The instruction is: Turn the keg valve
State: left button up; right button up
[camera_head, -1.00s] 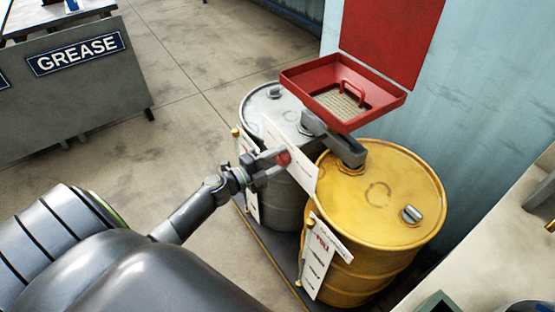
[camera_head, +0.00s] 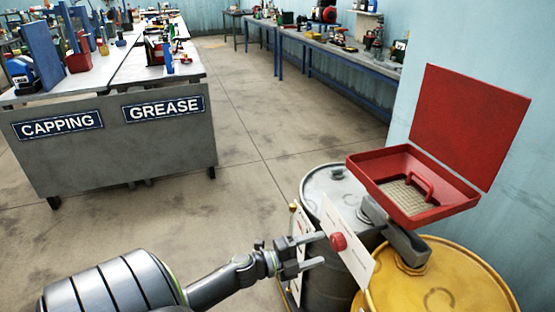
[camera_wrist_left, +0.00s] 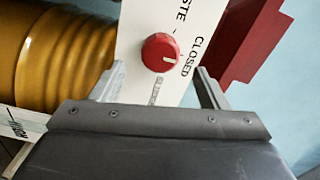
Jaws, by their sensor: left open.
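The keg valve shows as a red round knob (camera_head: 338,241) on a white plate (camera_head: 357,262) beside the drums. In the left wrist view the knob (camera_wrist_left: 160,52) has a white mark pointing toward the word CLOSED on its plate (camera_wrist_left: 135,35). My left gripper (camera_head: 318,250) is just left of the knob, pointing at it. In the left wrist view its two fingers (camera_wrist_left: 160,80) are spread apart, one on each side below the knob, with nothing between them. I cannot tell whether they touch the knob. My right gripper is not in view.
A grey drum (camera_head: 335,190) and a yellow drum (camera_head: 445,283) stand at the right. A red tray with a raised lid (camera_head: 412,180) sits above them. A bench marked CAPPING and GREASE (camera_head: 120,155) is at the left. The floor between is clear.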

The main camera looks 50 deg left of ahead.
pick_arm(q)
jog(key=b+v, duration=0.1)
jog(key=v, duration=1.1)
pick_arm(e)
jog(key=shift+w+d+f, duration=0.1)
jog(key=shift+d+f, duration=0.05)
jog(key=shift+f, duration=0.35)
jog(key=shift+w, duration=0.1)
